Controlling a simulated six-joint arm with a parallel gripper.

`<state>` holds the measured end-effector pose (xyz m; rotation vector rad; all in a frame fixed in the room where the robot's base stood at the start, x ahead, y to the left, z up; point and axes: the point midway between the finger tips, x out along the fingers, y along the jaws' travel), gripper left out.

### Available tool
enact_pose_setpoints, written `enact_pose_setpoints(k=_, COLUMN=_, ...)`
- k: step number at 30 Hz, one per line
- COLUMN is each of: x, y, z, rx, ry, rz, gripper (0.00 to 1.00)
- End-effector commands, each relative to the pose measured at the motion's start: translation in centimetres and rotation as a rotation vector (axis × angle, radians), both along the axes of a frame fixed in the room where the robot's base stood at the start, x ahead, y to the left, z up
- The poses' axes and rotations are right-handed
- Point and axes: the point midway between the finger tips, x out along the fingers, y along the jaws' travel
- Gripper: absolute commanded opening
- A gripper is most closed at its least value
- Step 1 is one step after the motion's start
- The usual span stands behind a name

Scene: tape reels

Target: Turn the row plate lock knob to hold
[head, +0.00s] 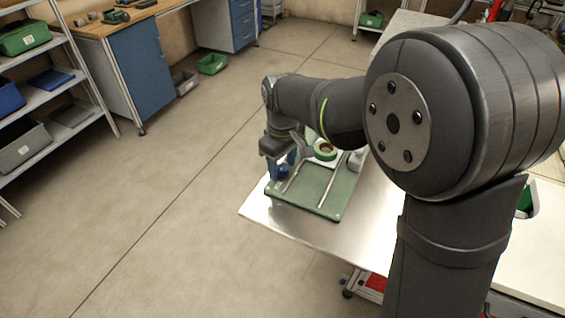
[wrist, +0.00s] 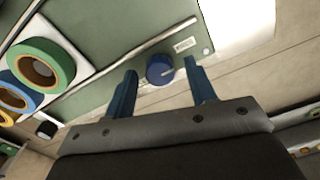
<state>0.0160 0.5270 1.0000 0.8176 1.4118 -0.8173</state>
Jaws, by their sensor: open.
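The row plate (head: 318,198) is a green board with metal rails, lying on the metal table (head: 258,210); its green surface also fills much of the wrist view (wrist: 105,30). The blue lock knob (wrist: 160,69) sits near one end of the plate, with a pale pointer line on its face and a small white label (wrist: 185,45) beside it. My gripper (wrist: 160,75) is open, its two blue fingers on either side of the knob with gaps showing. In the head view the gripper (head: 281,165) is partly hidden by my arm. I cannot tell whether the fingers reach down around the knob.
A green tape reel (wrist: 40,66) and a blue-edged reel (wrist: 12,98) are at the left in the wrist view. A metal rail (wrist: 130,52) runs close by the knob. Shelves (head: 45,95) and a blue cabinet (head: 143,68) stand away across open floor.

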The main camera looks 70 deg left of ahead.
Motion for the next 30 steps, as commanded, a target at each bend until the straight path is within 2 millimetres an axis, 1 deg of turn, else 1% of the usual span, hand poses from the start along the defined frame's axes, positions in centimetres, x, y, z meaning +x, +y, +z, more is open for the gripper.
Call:
enact_pose_setpoints(k=2, x=0.00, y=0.00, z=0.02, rx=0.000, ry=0.000, rz=0.000, gripper=0.51)
enact_pose_setpoints(k=3, x=0.00, y=0.00, z=0.02, rx=0.000, ry=0.000, rz=0.000, gripper=0.47)
enact_pose_setpoints(k=8, x=0.00, y=0.00, z=0.04, rx=0.000, ry=0.000, rz=0.000, gripper=0.15)
enact_pose_setpoints(k=9, x=0.00, y=0.00, z=0.04, rx=0.000, ry=0.000, rz=0.000, gripper=0.08)
enact_pose_setpoints(k=10, x=0.00, y=0.00, z=0.04, rx=0.000, ry=0.000, rz=0.000, gripper=0.06)
enact_pose_setpoints(k=20, x=0.00, y=0.00, z=0.07, rx=0.000, ry=0.000, rz=-0.046, gripper=0.06)
enact_pose_setpoints(k=26, x=0.00, y=0.01, z=0.09, rx=0.000, ry=0.000, rz=-0.161, gripper=0.06)
enact_pose_setpoints(k=30, x=0.00, y=0.01, z=0.09, rx=0.000, ry=0.000, rz=-0.280, gripper=0.06)
